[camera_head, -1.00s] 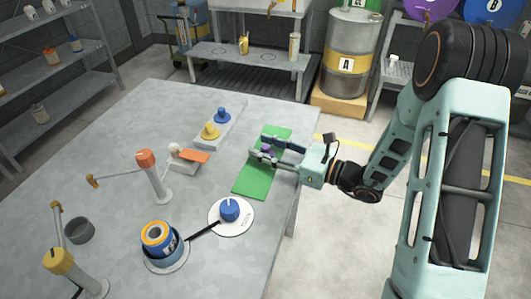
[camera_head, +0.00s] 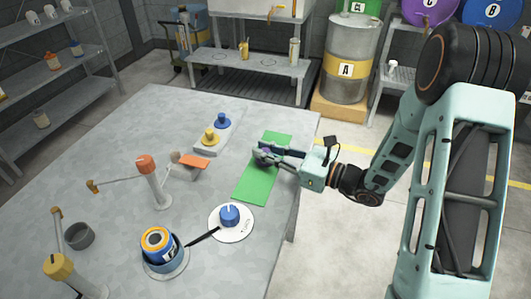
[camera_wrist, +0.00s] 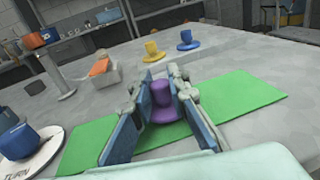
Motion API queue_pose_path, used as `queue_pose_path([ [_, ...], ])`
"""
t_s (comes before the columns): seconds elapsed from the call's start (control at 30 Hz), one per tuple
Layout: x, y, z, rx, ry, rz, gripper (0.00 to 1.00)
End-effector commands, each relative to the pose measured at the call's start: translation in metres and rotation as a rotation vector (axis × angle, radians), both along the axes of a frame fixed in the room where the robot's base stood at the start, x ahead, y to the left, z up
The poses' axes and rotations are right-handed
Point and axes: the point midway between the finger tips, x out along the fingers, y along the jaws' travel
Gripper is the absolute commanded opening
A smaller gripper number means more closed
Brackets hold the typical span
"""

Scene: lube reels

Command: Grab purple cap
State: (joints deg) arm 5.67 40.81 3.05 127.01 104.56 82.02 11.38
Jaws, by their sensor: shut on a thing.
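The purple cap (camera_wrist: 163,103) stands upright on the green mat (camera_wrist: 238,97) in the wrist view, between the two fingers of my gripper (camera_wrist: 160,100). The fingers are shut on the cap from both sides. In the head view my gripper (camera_head: 272,151) is low over the green mat (camera_head: 257,183), and the purple cap (camera_head: 265,151) is mostly hidden by the fingers. I cannot tell whether the cap is touching the mat.
A yellow cap (camera_head: 209,136) and a blue cap (camera_head: 223,120) stand on a grey strip behind the mat. A blue knob (camera_head: 229,214) on a white disc, a blue can (camera_head: 158,243) and an orange-topped post (camera_head: 152,180) stand nearer. The table's right edge is close to my wrist.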

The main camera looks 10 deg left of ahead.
Motion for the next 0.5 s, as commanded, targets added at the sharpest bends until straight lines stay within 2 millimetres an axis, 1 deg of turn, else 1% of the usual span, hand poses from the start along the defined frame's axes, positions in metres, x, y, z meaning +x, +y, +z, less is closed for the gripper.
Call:
queue_pose_path([
  [0.03, 0.000, 0.000, 0.009, 0.001, -0.004, 0.000, 0.01],
  [0.13, 0.000, 0.000, 0.026, 0.000, -0.006, 0.000, 0.01],
  [0.17, -0.003, -0.002, 0.030, -0.001, -0.004, -0.001, 0.01],
  [0.4, -0.040, -0.018, 0.078, -0.002, -0.005, -0.003, 0.01],
  [0.47, -0.048, -0.021, 0.088, -0.002, -0.005, -0.002, 0.01],
  [0.5, -0.059, -0.026, 0.090, -0.002, -0.001, -0.005, 0.01],
])
